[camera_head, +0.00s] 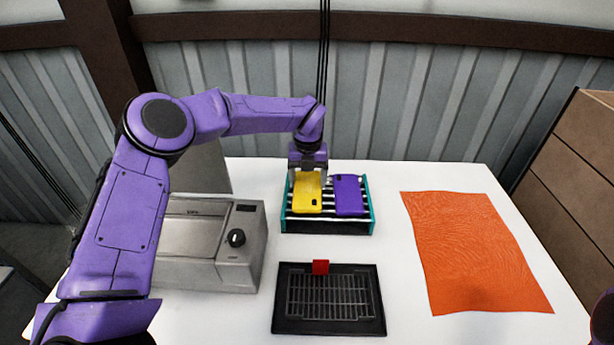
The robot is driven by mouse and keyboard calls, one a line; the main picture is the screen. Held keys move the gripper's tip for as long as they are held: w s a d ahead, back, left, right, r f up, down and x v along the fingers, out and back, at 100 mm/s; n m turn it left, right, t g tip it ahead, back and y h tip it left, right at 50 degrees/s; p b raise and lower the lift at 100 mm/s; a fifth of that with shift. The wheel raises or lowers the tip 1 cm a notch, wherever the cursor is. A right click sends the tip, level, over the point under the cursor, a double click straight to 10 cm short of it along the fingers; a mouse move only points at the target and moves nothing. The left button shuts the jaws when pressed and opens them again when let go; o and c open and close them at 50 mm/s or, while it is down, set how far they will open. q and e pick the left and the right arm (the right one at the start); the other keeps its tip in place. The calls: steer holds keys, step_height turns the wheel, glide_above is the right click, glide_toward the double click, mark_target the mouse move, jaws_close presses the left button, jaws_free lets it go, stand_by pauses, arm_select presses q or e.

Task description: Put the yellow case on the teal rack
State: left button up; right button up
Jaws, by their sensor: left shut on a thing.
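The yellow case (308,199) is a flat phone-case shape with a small dark hole near its lower right corner. It lies at or just above the left part of the teal rack (372,212); whether it touches the bars I cannot tell. My left gripper (308,173) points down at the back end of the yellow case and is shut on it. The rack has teal sides and pale bars over a dark inside. A purple case (349,196) lies on the rack to the right of the yellow one. My right gripper does not show.
A grey metal appliance (205,262) with a black knob stands left of the rack. In front is a black tray with a grid (328,325) and a red block (320,267) at its back edge. An orange cloth (470,250) lies right. White table shows between rack and cloth.

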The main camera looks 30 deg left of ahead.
mark_target(308, 182)
arm_select(q)
steer(key=shift+f, duration=0.35)
steer(key=shift+w+f, duration=0.15)
steer(key=shift+w, duration=0.15)
steer(key=shift+s+f, duration=0.15)
steer(key=shift+f, duration=0.05)
steer(key=o, duration=0.8)
steer(key=shift+r, duration=0.1)
steer(key=shift+c, duration=0.2)
steer(key=shift+r, duration=0.55)
step_height(308, 182, up, 11)
steer(key=b, duration=0.1)
steer(key=shift+r+b, duration=0.15)
steer(key=shift+b, duration=0.25)
